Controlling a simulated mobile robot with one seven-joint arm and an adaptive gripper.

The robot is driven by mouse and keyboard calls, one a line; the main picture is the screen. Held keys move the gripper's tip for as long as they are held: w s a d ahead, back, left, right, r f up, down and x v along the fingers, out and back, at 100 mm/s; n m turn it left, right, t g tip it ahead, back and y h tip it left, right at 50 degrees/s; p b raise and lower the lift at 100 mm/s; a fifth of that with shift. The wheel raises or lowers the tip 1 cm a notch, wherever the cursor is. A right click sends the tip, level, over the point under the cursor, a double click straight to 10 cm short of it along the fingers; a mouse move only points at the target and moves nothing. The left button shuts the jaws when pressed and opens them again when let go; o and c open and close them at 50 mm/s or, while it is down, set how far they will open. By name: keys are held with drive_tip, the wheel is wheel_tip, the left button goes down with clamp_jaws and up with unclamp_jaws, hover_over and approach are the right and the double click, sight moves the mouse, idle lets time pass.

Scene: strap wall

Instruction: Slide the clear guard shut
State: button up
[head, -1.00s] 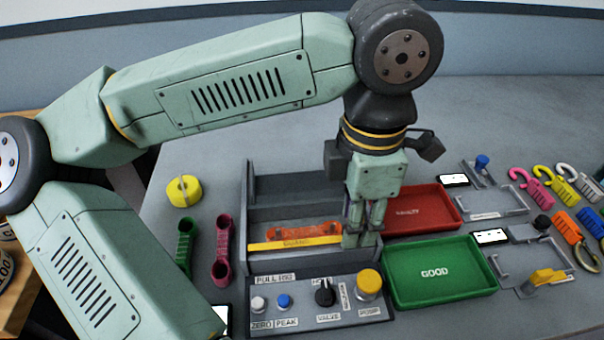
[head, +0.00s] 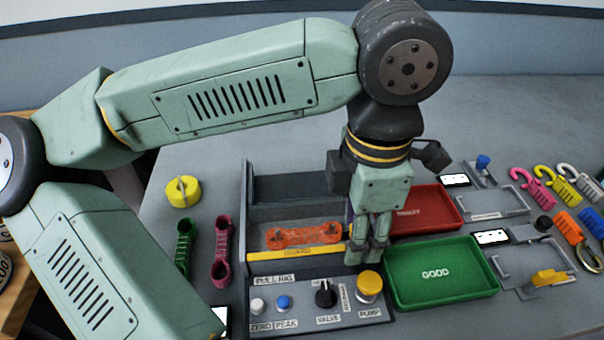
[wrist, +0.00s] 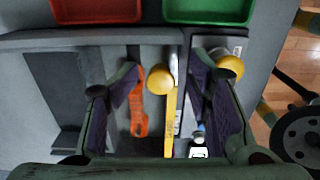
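The clear guard shows mainly as its yellow edge strip marked GUARD (head: 297,252), near the front of the pull rig (head: 248,200). Its clear sheet is hard to make out. In the wrist view the yellow strip (wrist: 170,130) runs down from a round yellow knob (wrist: 160,80). My gripper (wrist: 168,78) is open, one finger each side of the knob, with a visible gap on the right. In the head view my gripper (head: 366,255) is low at the strip's right end and hides the knob. An orange strap (head: 303,235) lies in the rig behind the strip.
The control panel (head: 305,318) with a yellow pump knob (head: 369,285) stands just in front of the rig. Green (head: 435,300) and red (head: 445,220) trays lie to the right. Green and magenta straps (head: 222,250) and a yellow roll (head: 183,191) lie left.

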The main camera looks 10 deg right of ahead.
drive_tip(key=shift+s+f, duration=0.15)
drive_tip(key=shift+r+p, duration=2)
drive_tip(key=shift+r, duration=1.2)
drive_tip(key=shift+c, duration=0.5)
drive_tip(key=shift+r, duration=0.15)
drive_tip(key=shift+c, duration=0.6)
wheel_tip(320, 180, up, 6)
drive_tip(key=p, duration=0.4)
drive_tip(key=c, duration=0.4)
drive_tip(key=shift+c, duration=0.2)
drive_tip(key=shift+f, duration=0.2)
